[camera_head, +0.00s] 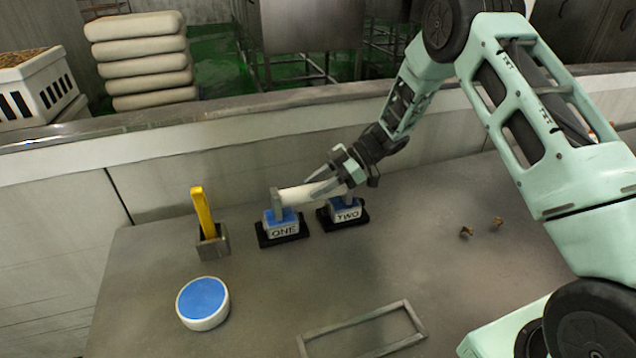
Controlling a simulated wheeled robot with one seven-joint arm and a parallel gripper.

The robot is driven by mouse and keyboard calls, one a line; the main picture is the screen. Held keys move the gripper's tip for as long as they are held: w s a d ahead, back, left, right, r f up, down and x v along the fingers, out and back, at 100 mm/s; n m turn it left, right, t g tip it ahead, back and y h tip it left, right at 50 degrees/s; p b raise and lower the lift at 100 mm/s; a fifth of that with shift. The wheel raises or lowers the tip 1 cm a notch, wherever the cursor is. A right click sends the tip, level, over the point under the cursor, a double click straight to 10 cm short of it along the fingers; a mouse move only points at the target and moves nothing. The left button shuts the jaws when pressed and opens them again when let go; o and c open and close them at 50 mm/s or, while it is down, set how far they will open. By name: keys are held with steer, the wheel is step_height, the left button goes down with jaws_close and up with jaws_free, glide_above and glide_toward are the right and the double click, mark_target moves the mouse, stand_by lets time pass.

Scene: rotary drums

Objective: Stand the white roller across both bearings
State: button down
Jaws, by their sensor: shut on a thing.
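The white roller (298,195) lies nearly level over the two bearings at the back of the grey table. Bearing ONE (282,224) stands at its left end, a blue-topped block with a grey upright on a black base. Bearing TWO (346,213) is the same kind of block, just to the right. My gripper (335,181) reaches in from the upper right and is shut on the roller toward its right end. The gripper hides part of the roller and the top of bearing TWO. I cannot tell whether the roller rests in the uprights.
A yellow-handled tool (203,212) stands in a small grey holder (213,243) on the left. A round white piece with a blue top (203,302) lies in front of it. A grey rectangular frame (352,323) lies at the front. Small brown bits (467,232) lie on the right.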

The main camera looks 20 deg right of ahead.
steer(key=c, duration=0.9)
jaws_free()
steer(key=b+v, duration=0.3)
steer(key=v, duration=1.4)
steer(key=shift+d+r+b, duration=0.15)
steer(key=shift+d+b, duration=0.05)
steer(key=shift+b, duration=0.2)
steer(key=w+a+r+m+t+h, duration=0.25)
steer(key=a+r+t, duration=0.25)
steer(key=a, duration=0.5)
steer(key=w+a+r+m+t+h, duration=0.2)
steer(key=a+r+m+t, duration=0.25)
steer(key=a, duration=0.45)
steer(key=s+a+f+m+g+h, duration=0.1)
steer(key=s+f+g+h, duration=0.1)
steer(key=s, duration=1.1)
steer(key=s+f+m+g+h, duration=0.1)
steer(key=s+f+g+h, duration=0.1)
steer(key=s, duration=1.2)
steer(key=s+a+f+m+g+h, duration=0.1)
steer(key=s+f+g+h, duration=0.2)
steer(key=s, duration=1)
steer(key=shift+s+a+f+g, duration=0.15)
steer(key=shift+f+g, duration=0.15)
steer(key=shift+g, duration=0.35)
steer(key=shift+s+a+f+g, duration=0.15)
steer(key=shift+f+g, duration=0.1)
steer(key=shift+g, duration=0.35)
